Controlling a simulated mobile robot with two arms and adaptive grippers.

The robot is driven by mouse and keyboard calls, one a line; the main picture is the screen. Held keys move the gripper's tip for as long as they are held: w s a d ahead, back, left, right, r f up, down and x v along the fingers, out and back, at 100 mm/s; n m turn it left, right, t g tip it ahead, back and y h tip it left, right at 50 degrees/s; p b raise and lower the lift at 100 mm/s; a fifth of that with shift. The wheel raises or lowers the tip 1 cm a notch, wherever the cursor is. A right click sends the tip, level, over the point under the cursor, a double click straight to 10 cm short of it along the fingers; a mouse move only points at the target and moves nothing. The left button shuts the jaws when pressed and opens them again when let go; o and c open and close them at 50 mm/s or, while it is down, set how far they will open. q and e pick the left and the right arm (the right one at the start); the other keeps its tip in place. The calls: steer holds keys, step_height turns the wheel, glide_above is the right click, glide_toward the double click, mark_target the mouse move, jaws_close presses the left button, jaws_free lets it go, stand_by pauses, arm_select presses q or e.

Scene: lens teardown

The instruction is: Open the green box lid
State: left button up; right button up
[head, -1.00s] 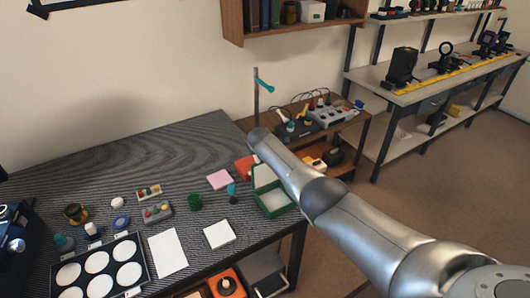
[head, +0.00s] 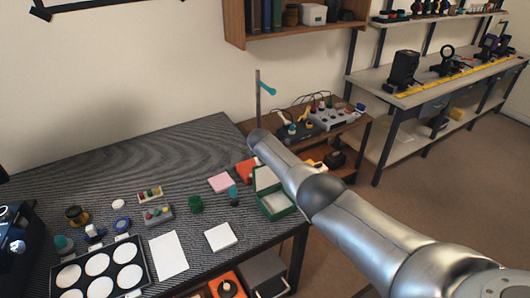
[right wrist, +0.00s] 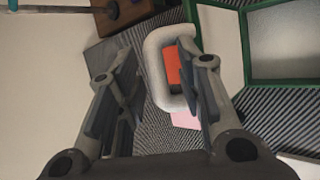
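The green box (head: 278,212) stands at the table's right front corner, with a pale inside. Its lid (head: 264,178) is raised at the back, partly hidden by my right arm. In the right wrist view, the green rim (right wrist: 246,50) and pale panels fill the upper right. A white loop-shaped handle (right wrist: 153,60) lies beside the green rim, between the spread fingers of my right gripper (right wrist: 168,95). The gripper looks open; I cannot tell whether a finger touches the loop. In the head view, this gripper is hidden by its arm. My left gripper is not in view.
A pink pad (head: 221,183) and an orange-red item (head: 245,171) lie near the box. A teal-topped tool (head: 233,195) and a green cup (head: 195,204) stand to its left. A white block (head: 220,237) lies in front. A side shelf with devices (head: 325,116) stands behind.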

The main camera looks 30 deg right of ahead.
steer(key=shift+a, duration=0.35)
steer(key=shift+v, duration=1.45)
steer(key=v, duration=0.8)
steer(key=shift+s+d+r, duration=0.15)
steer(key=shift+s+r, duration=0.15)
steer(key=shift+r, duration=0.05)
